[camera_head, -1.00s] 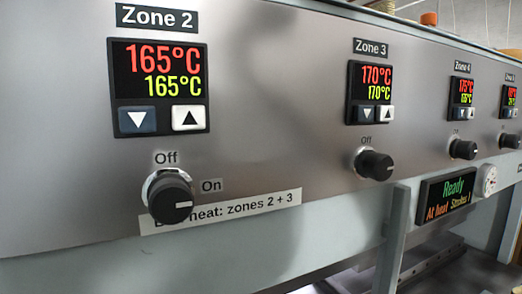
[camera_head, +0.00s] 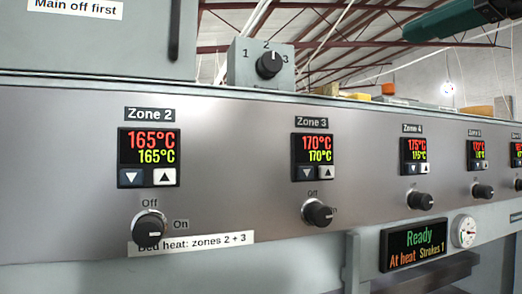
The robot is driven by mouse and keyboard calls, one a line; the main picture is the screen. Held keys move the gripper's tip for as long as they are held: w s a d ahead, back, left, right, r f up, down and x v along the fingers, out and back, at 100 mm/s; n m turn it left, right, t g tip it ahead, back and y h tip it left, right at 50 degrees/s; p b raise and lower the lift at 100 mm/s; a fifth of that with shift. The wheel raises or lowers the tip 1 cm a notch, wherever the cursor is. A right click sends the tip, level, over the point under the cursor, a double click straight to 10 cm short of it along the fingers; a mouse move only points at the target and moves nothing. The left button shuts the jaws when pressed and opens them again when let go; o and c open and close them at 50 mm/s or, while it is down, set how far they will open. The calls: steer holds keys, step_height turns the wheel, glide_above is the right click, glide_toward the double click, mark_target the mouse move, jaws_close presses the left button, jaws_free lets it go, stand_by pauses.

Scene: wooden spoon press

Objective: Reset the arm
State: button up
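No part of my arm or gripper can be made out for sure. I face a steel control panel (camera_head: 60,160) with a row of zone controllers. The Zone 2 display (camera_head: 150,157) reads 165°C in red and 165°C in green. Its black knob (camera_head: 150,229) has its white mark turned right, toward On. The Zone 3 display (camera_head: 318,157) reads 170°C on both lines, with a knob (camera_head: 317,213) below it. The Zone 4 display (camera_head: 416,156) reads 175°C in red.
A status screen (camera_head: 413,247) reads Ready, At heat, Strokes 1, beside a round gauge (camera_head: 465,231). A dark green cylindrical thing (camera_head: 455,18) hangs at the top right.

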steer(key=w+d+f+m+g+h, duration=0.1)
steer(key=w+d+f+m, duration=0.2)
steer(key=f, duration=0.4)
steer(key=w+d+f+m, duration=0.2)
steer(key=w+f+m, duration=0.1)
steer(key=w+f, duration=0.3)
steer(key=w+d+f+m+g+h, duration=0.1)
steer(key=w+d+f+m, duration=0.15)
steer(key=f, duration=0.55)
step_height(320, 180, down, 26)
steer(key=w+d+m+g+h, duration=0.1)
steer(key=m+g+h, duration=0.15)
steer(key=m, duration=0.35)
steer(key=s+f+m+g, duration=0.25)
steer(key=s+f, duration=0.35)
steer(key=f, duration=0.6)
steer(key=s+f+m+g, duration=0.2)
steer(key=s+f+g, duration=0.3)
steer(key=f, duration=0.7)
steer(key=s+f+m+g+h, duration=0.1)
steer(key=s+f+g, duration=0.1)
steer(key=s+f, duration=0.5)
steer(key=s+d+f+m+g+h, duration=0.1)
steer(key=s+f, duration=0.6)
steer(key=s, duration=0.8)
steer(key=shift+s+d+g+h, duration=0.15)
steer(key=shift+s+g+h, duration=0.15)
steer(key=shift+g, duration=0.3)
